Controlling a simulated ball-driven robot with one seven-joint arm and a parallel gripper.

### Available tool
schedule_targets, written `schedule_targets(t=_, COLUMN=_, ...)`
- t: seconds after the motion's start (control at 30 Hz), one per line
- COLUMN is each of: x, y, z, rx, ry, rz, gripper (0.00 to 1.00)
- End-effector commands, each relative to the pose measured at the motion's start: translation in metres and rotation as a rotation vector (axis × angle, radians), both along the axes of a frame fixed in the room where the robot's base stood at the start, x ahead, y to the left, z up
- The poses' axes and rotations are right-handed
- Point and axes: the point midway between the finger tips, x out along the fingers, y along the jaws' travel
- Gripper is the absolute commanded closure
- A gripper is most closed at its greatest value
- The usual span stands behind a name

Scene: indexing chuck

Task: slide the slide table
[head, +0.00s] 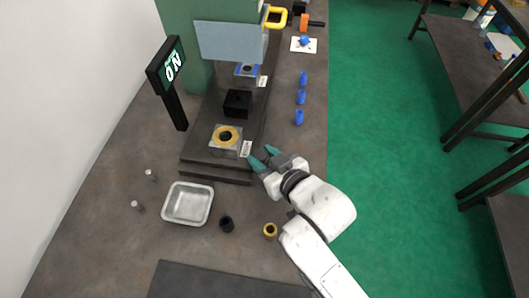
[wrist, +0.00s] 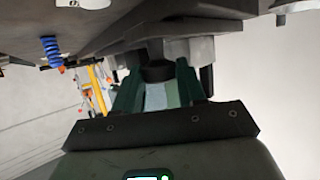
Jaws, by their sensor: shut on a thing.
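The dark slide table (head: 203,154) lies under the green press, with a grey fixture (head: 215,147) holding a yellow ring (head: 227,136) at its near end. My gripper (head: 262,157) is at the table's near right edge, beside a white label (head: 246,149). In the wrist view, the teal fingers of my gripper (wrist: 157,86) are around a dark round knob (wrist: 157,71) at the underside of dark structure. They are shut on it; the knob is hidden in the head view.
A black block (head: 237,103) and a blue-edged fixture (head: 247,75) stand farther back. A display reading "ON" (head: 168,66) is at left. Several blue parts (head: 300,97) line the right.

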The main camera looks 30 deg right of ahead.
Motion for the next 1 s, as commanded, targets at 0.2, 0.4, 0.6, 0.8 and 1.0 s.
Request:
schedule_targets(t=0.2, x=-0.003, y=0.004, z=-0.002, rx=0.003, ry=0.007, rz=0.008, gripper=1.0)
schedule_targets(t=0.4, x=-0.003, y=0.004, z=-0.002, rx=0.003, ry=0.008, rz=0.008, gripper=0.49)
schedule_targets(t=0.6, x=-0.002, y=0.003, z=-0.002, rx=0.003, ry=0.005, rz=0.006, gripper=0.37)
schedule_targets(t=0.8, x=-0.003, y=0.002, z=-0.001, rx=0.001, ry=0.004, rz=0.005, gripper=0.37)
schedule_targets(t=1.0, x=-0.024, y=-0.001, z=0.007, rx=0.003, ry=0.004, rz=0.005, gripper=0.37)
